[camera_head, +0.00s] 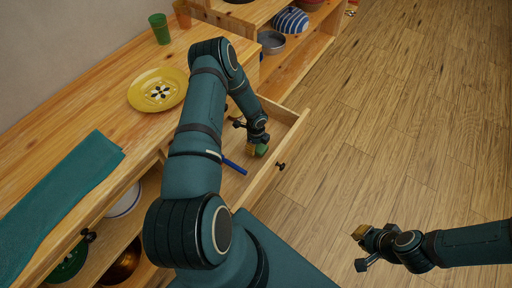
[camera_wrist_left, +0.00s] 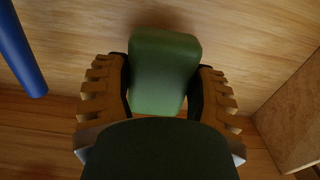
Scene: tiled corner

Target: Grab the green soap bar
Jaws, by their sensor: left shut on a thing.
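The green soap bar (camera_wrist_left: 164,72) lies in the open wooden drawer, between the fingers of my left gripper (camera_wrist_left: 158,100) in the left wrist view. The fingers are shut on its two sides. In the head view my left gripper (camera_head: 255,148) reaches down into the drawer, and a little of the green soap bar (camera_head: 262,151) shows at the fingertips. My right gripper (camera_head: 360,249) is over the wood floor at the lower right, away from the drawer, with its fingers apart and nothing between them.
A blue stick-like object (camera_head: 235,167) lies in the drawer (camera_head: 264,186) left of the soap; it also shows in the left wrist view (camera_wrist_left: 20,50). The counter holds a yellow plate (camera_head: 140,98), a green cup (camera_head: 160,30) and a teal cloth (camera_head: 62,205). The floor at right is clear.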

